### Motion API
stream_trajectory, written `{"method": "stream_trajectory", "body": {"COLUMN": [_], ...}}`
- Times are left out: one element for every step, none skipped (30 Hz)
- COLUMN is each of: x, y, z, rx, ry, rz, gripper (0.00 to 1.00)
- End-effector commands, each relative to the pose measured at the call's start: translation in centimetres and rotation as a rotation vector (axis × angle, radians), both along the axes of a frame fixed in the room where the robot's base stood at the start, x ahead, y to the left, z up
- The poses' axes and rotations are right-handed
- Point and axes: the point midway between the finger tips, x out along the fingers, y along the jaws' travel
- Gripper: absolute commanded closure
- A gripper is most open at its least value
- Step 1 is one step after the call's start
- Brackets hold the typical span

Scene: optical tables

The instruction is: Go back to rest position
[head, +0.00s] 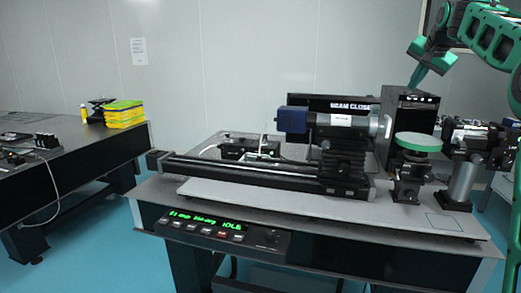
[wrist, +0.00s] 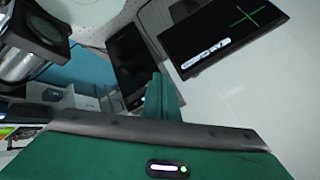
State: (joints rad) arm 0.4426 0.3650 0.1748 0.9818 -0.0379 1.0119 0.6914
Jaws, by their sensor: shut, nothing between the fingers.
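My gripper (head: 416,84) is at the upper right of the head view, raised above the optical table (head: 330,216) and pointing down. It is shut and empty. In the wrist view its green fingers (wrist: 161,97) are together at the middle, with nothing between them. My green arm reaches in from the right edge of the head view.
A long lens assembly (head: 340,130) is on a rail. A dark monitor (wrist: 222,32) shows in the wrist view. Another table (head: 75,145) stands left.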

Motion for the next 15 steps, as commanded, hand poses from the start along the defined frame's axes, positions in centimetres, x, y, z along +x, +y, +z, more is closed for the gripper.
{"method": "stream_trajectory", "body": {"x": [-0.6, -0.9, -1.4, -1.8, -2.3, -2.9, -3.4, -3.8, -4.5, -5.1, -5.7, -6.6, -7.3, -8.1, -9.3], "y": [0.5, 0.7, 0.9, 1.0, 1.1, 1.3, 1.3, 1.4, 1.5, 1.6, 1.8, 1.9, 2.0, 2.1, 2.3], "z": [-0.4, -0.7, -1.0, -1.2, -1.4, -1.8, -2.0, -2.4, -2.8, -3.2, -3.6, -4.1, -4.5, -5.0, -5.7], "rx": [-0.008, -0.012, -0.018, -0.022, -0.027, -0.033, -0.037, -0.041, -0.047, -0.052, -0.056, -0.063, -0.069, -0.074, -0.081], "ry": [0.016, 0.025, 0.036, 0.045, 0.054, 0.067, 0.076, 0.087, 0.102, 0.113, 0.126, 0.143, 0.157, 0.170, 0.193], "rz": [0.008, 0.011, 0.015, 0.018, 0.021, 0.024, 0.025, 0.028, 0.032, 0.035, 0.038, 0.044, 0.047, 0.051, 0.058], "gripper": [1.00, 1.00, 1.00, 1.00, 1.00, 1.00, 1.00, 1.00, 1.00, 1.00, 1.00, 1.00, 1.00, 1.00, 1.00]}}
